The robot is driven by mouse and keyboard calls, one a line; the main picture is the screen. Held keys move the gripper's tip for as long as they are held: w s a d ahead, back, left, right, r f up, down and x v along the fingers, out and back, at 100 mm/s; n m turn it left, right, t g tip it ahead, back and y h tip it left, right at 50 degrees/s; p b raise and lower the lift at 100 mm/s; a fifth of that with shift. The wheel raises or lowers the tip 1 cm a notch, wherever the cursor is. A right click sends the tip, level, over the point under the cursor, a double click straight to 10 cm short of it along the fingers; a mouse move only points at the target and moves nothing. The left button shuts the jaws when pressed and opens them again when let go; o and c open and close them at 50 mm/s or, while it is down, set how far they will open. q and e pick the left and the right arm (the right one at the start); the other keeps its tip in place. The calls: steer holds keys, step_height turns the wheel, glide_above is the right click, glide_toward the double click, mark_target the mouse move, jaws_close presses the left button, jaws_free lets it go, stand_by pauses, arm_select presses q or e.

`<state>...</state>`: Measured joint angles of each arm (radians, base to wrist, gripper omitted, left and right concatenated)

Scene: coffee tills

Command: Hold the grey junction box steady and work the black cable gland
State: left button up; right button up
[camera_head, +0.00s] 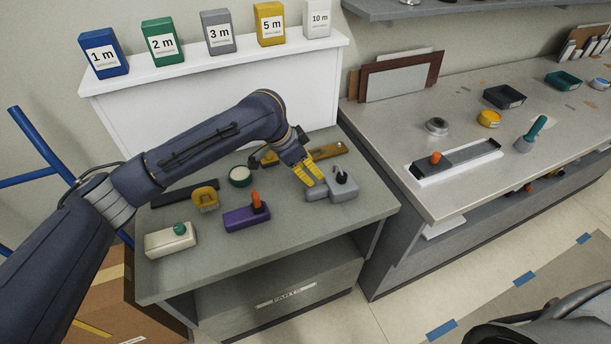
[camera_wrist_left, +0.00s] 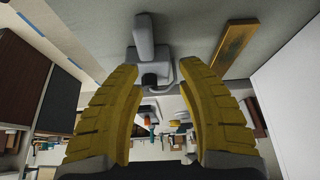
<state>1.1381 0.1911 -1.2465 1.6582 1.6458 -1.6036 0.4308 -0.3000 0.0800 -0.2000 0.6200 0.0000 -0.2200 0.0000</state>
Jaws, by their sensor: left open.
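The grey junction box (camera_head: 343,191) sits on the grey-green bench near its right edge. The black cable gland (camera_head: 341,176) stands up from its top. My left gripper (camera_head: 315,181) has yellow fingers and is just left of the box, pointing down towards it. In the left wrist view, the open fingers (camera_wrist_left: 158,70) are empty, with the grey box (camera_wrist_left: 145,38) beyond their tips and the black gland (camera_wrist_left: 149,80) between them in the picture. I cannot tell whether a finger touches the box. My right gripper is not in view.
A purple box with an orange knob (camera_head: 246,218), a cream box with a green knob (camera_head: 171,240), a yellow part (camera_head: 205,197) and a green-rimmed round part (camera_head: 240,177) share the bench. A brass plate (camera_head: 328,151) lies behind the junction box.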

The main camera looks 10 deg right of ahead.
mark_target(314, 190)
arm_select(q)
steer(key=shift+s+a+f+m+y, duration=0.15)
steer(key=shift+s+a+y, duration=0.15)
steer(key=shift+s, duration=0.15)
steer(key=shift+s+a+f+m+y, duration=0.1)
steer(key=shift+s+a+m+y, duration=0.15)
steer(key=shift+s, duration=0.2)
steer(key=shift+s+f+g, duration=0.15)
steer(key=shift+f+g, duration=0.05)
steer(key=shift+g, duration=0.1)
steer(key=shift+x, duration=3.65)
steer(key=shift+a, duration=0.1)
steer(key=c, duration=0.8)
jaws_close()
steer(key=shift+f, duration=0.2)
steer(key=o, duration=0.9)
jaws_free()
steer(key=shift+r, duration=0.1)
steer(key=shift+o, duration=0.3)
jaws_close()
